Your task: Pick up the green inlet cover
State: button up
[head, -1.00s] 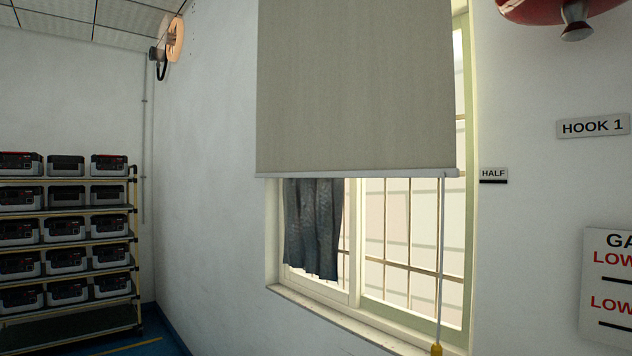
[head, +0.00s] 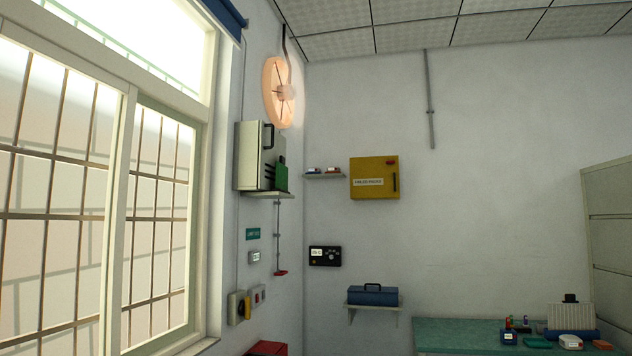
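A small green panel (head: 281,178) shows at the lower right side of a pale grey cabinet (head: 252,155) on the left wall. It may be the green inlet cover, but it is too small to be sure. The cabinet has a dark handle and stands on a narrow shelf (head: 268,195). My gripper is not in view.
A round glowing fan-like fixture (head: 270,92) hangs above the cabinet. A yellow box (head: 374,178), a blue toolbox (head: 373,295) on a shelf and a dark control box (head: 325,256) are on the back wall. A green-topped bench (head: 455,335) stands right. A barred window (head: 160,220) is left.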

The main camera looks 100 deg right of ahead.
aim_at(282, 171)
jog(key=k+l+z, duration=0.1)
jog(key=z, duration=0.35)
jog(key=k+l+z, duration=0.15)
jog(key=z, duration=0.3)
jog(key=l+z, duration=0.2)
jog(key=z, duration=0.25)
jog(key=k+l+z, duration=0.1)
jog(key=l+z, duration=0.15)
jog(key=z, duration=0.2)
jog(key=l+z, duration=0.2)
jog(key=z, duration=0.25)
jog(key=l+z, duration=0.25)
jog(key=z, duration=0.2)
